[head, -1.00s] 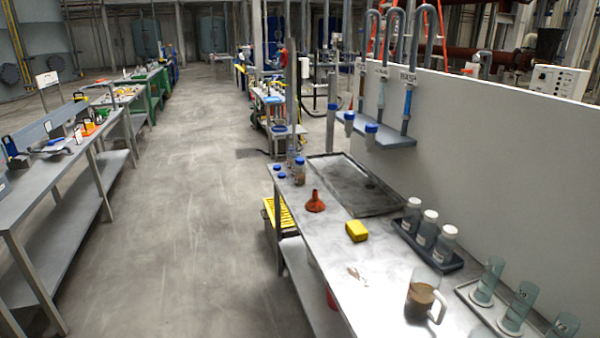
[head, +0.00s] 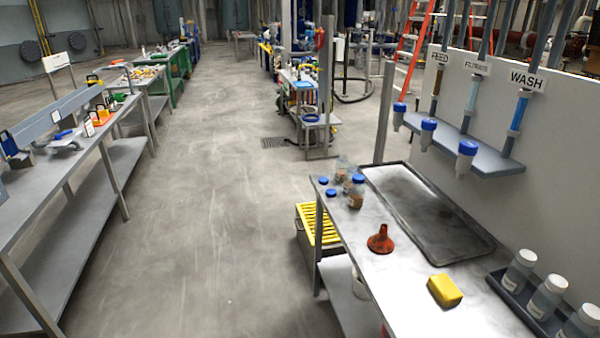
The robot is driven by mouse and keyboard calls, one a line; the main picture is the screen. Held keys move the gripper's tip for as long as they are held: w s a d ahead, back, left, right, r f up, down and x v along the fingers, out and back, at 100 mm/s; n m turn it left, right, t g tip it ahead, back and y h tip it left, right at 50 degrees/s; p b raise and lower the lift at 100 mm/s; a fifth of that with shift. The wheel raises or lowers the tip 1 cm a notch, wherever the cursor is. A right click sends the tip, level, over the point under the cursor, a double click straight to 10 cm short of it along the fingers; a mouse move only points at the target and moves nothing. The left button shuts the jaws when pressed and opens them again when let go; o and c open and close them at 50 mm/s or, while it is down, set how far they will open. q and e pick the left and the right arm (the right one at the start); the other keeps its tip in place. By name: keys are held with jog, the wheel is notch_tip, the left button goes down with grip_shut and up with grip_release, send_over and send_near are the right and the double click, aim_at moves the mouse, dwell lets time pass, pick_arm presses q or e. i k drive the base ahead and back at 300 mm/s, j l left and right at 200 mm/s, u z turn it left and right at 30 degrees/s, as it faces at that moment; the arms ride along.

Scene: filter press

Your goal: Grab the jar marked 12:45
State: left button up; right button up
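Three white-capped jars (head: 546,297) stand in a dark tray (head: 507,295) at the lower right, on the right-hand bench. They have pale labels, but the writing is too small to read. Small jars with brown contents (head: 356,191) stand at the bench's far left corner, one with a blue cap; their labels are also unreadable. I cannot tell which jar is marked 12:45. Neither of my grippers is in view.
A yellow-topped crate (head: 318,226) stands by the bench. The aisle floor (head: 215,230) is clear.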

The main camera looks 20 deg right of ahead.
aim_at(358, 191)
jog(key=i+z, duration=0.1)
jog(key=i, duration=0.5)
jog(key=i+j+z, duration=0.1)
jog(key=i, duration=0.5)
jog(key=i+j, duration=0.15)
jog(key=i, duration=0.4)
jog(key=z, duration=0.05)
